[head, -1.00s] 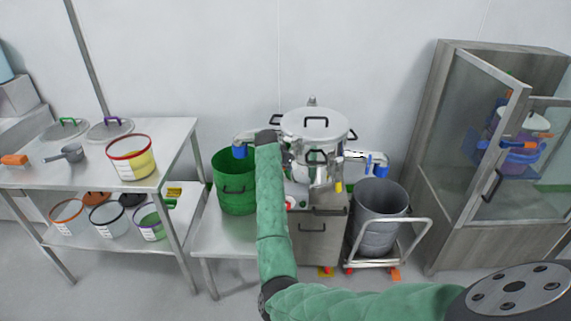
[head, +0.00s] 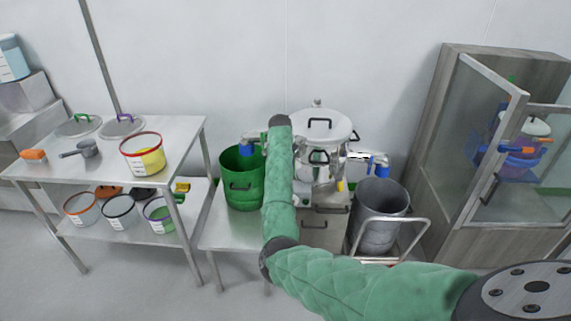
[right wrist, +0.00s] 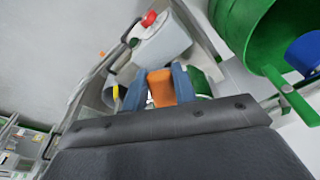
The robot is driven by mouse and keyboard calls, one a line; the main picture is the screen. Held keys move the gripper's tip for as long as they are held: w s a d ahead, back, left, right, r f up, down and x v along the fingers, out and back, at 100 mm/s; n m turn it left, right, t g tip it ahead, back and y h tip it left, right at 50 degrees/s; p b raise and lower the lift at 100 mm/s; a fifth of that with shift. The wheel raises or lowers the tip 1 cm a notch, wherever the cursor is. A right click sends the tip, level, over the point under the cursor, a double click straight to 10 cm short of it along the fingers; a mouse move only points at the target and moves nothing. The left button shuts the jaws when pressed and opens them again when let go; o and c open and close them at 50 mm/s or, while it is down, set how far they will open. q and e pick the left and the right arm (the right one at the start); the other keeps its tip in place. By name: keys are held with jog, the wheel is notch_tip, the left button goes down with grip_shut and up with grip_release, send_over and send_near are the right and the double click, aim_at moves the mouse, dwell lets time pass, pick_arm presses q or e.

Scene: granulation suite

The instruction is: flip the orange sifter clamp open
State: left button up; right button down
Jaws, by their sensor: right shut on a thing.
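The orange sifter clamp (right wrist: 162,94) shows in the right wrist view between the two blue-grey fingers of my right gripper (right wrist: 160,82), which are shut on it. In the head view my green-sleeved right arm hides the clamp and the gripper. The sifter (head: 322,128), a round steel body with a domed lid and black handles, stands behind that arm against the wall. Whether the clamp is flipped open or closed I cannot tell. My left gripper is not in view.
A green bin (head: 244,185) stands on a low steel table left of the sifter. A grey bin (head: 381,215) sits on a trolley to the right. A shelf table (head: 110,168) with tubs and lids is at left. A glass-door cabinet (head: 447,145) stands open at right.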

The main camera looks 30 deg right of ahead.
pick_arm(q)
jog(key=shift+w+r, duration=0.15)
pick_arm(e)
jog(key=shift+w+d+r, duration=0.2)
jog(key=shift+d+r, duration=0.6)
jog(key=shift+r, duration=0.3)
jog(key=c, duration=1.5)
grip_release()
jog(key=o, duration=0.4)
jog(key=shift+d+f, duration=0.15)
jog(key=shift+d, duration=0.1)
jog(key=shift+d+f, duration=0.1)
jog(key=shift+f, duration=0.3)
jog(key=shift+a+r, duration=0.1)
jog(key=shift+a, duration=0.25)
jog(key=shift+a+r, duration=0.15)
jog(key=shift+r, duration=0.05)
pick_arm(q)
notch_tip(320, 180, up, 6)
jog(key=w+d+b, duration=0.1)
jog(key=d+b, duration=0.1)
jog(key=shift+b, duration=0.35)
pick_arm(e)
jog(key=shift+s+a+r, duration=0.1)
jog(key=shift+s+r, duration=0.1)
jog(key=shift+r, duration=1.55)
jog(key=shift+s+a+r, duration=0.1)
jog(key=shift+s+r, duration=0.1)
jog(key=shift+r, duration=1.55)
